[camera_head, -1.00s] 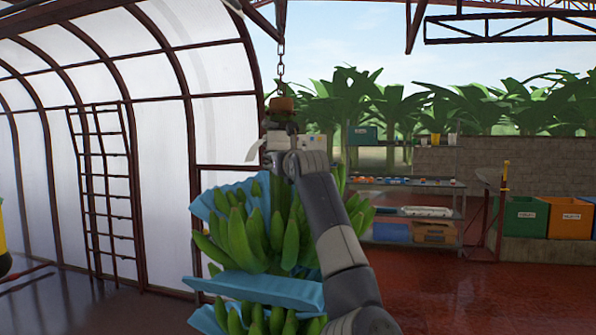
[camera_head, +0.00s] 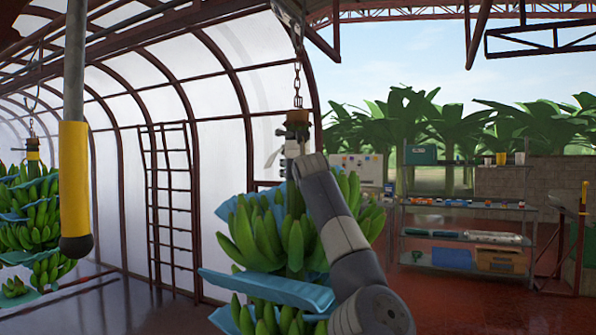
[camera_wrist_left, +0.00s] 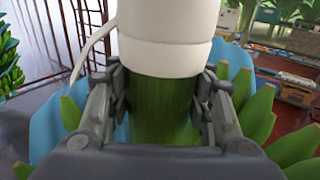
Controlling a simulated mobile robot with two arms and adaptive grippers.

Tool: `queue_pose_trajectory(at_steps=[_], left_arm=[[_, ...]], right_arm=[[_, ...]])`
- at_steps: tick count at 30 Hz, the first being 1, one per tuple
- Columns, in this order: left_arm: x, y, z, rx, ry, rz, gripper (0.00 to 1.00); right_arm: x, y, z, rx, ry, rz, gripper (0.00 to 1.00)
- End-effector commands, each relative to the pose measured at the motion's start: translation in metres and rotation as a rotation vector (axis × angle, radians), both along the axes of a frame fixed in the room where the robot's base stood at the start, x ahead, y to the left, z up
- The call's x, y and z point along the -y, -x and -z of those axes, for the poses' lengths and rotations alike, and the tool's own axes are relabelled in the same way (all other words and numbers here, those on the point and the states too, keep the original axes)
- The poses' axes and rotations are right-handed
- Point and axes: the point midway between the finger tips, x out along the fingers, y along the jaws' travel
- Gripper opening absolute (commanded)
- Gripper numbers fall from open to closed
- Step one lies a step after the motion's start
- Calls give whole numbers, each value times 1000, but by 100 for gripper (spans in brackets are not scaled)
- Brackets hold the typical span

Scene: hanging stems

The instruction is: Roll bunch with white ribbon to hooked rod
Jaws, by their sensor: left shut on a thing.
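The bunch with the white ribbon (camera_head: 272,235) is green bananas with blue sheets between the layers, hanging from a chain. Its white ribbon (camera_wrist_left: 165,35) wraps the stem in the left wrist view, with a loose tail at the left. My left gripper (camera_wrist_left: 165,100) is shut on the green stem (camera_wrist_left: 165,110) just below the ribbon. In the head view my forearm hides part of the bunch. A rod (camera_head: 74,150) with a yellow grip and black ball end hangs upright at the near left, apart from the bunch; no hook shows on it. My right gripper is not in view.
Another banana bunch (camera_head: 38,215) hangs at the far left. A rust-brown ladder (camera_head: 170,205) stands by the curved translucent wall. A metal shelf rack (camera_head: 465,205) stands at the right. The red floor between the bunch and the rack looks clear.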

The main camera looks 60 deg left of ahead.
Motion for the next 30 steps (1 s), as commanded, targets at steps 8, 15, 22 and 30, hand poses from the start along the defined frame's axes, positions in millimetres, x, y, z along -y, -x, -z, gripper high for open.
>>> queue_pose_trajectory(at_steps=[8, 15, 22, 30], left_arm=[[-1, 2, 2, -2, 5, -3, 67], [-1, 1, 1, -2, 0, -3, 67], [-1, 1, 0, -1, -2, -3, 67], [13, 6, -1, -1, -4, -3, 67]], right_arm=[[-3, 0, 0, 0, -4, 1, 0], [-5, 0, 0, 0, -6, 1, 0], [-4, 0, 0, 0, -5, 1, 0], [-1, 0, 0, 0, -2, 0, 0]])
